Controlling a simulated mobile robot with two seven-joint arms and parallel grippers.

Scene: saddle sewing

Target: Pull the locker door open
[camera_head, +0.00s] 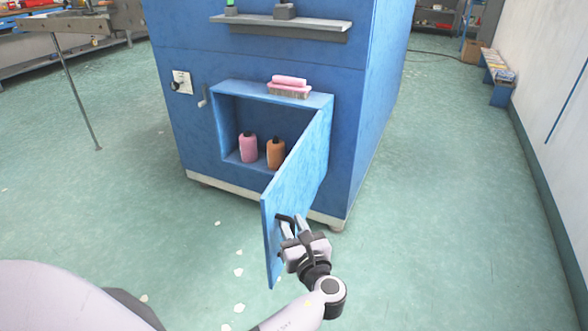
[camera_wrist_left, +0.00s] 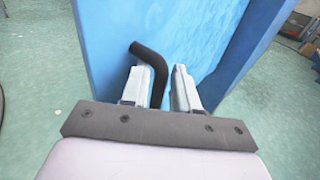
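The blue locker door (camera_head: 298,185) stands swung wide out from the front of the blue cabinet, so the compartment (camera_head: 228,128) behind it is open to view. A black bent handle (camera_wrist_left: 152,66) is fixed to the door's face near its free edge; it also shows in the head view (camera_head: 285,218). My left gripper (camera_head: 294,229) is at this handle. In the left wrist view its two pale fingers (camera_wrist_left: 167,88) stand on either side of the bar, close around it, with a thin gap showing at the right finger. My right gripper is not in view.
A pink bottle (camera_head: 248,149) and an orange bottle (camera_head: 275,154) stand inside the compartment. A pink-topped brush-like item (camera_head: 289,87) lies on its top. A grey shelf (camera_head: 282,27) juts out above. The green floor right of the door is clear.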

